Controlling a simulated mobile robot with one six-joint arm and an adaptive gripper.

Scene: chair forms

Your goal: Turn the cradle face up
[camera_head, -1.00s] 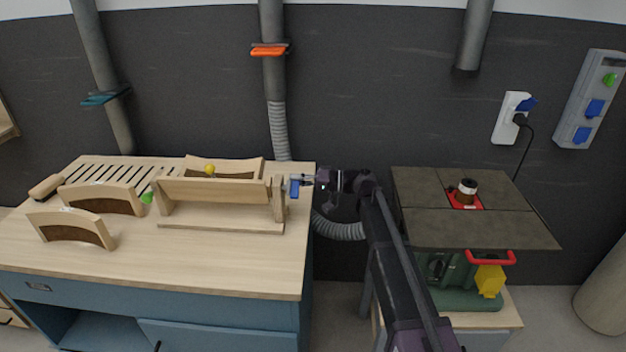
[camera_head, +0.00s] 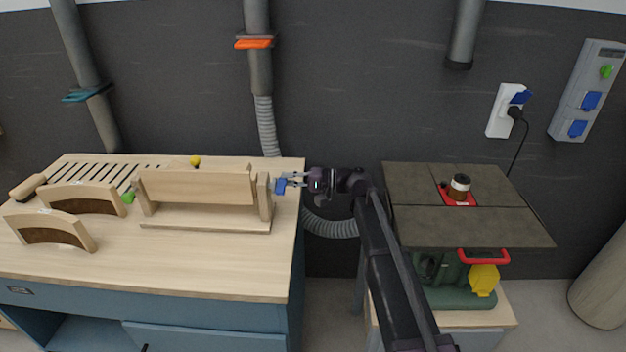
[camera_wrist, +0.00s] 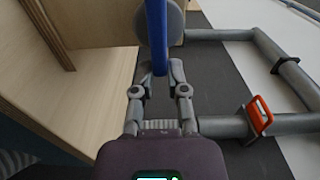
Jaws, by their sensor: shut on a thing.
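The cradle (camera_head: 195,187) is a pale wooden trough-like body hung between two end posts on a wooden base (camera_head: 205,226). It shows a plain, flat board towards me in the head view. A blue handle (camera_head: 280,186) sticks out at its right end. My gripper (camera_head: 293,181) is shut on this handle beside the right post. In the wrist view the blue handle (camera_wrist: 156,38) stands between the fingertips of my gripper (camera_wrist: 160,78), in front of a grey disc (camera_wrist: 172,22). The cradle's far side is hidden.
Two curved wooden forms (camera_head: 85,198) lie at the left of the workbench (camera_head: 190,262), near a green knob (camera_head: 128,198). A yellow ball (camera_head: 195,160) shows behind the cradle. A machine with a dark top (camera_head: 430,220) stands at right. The bench front is clear.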

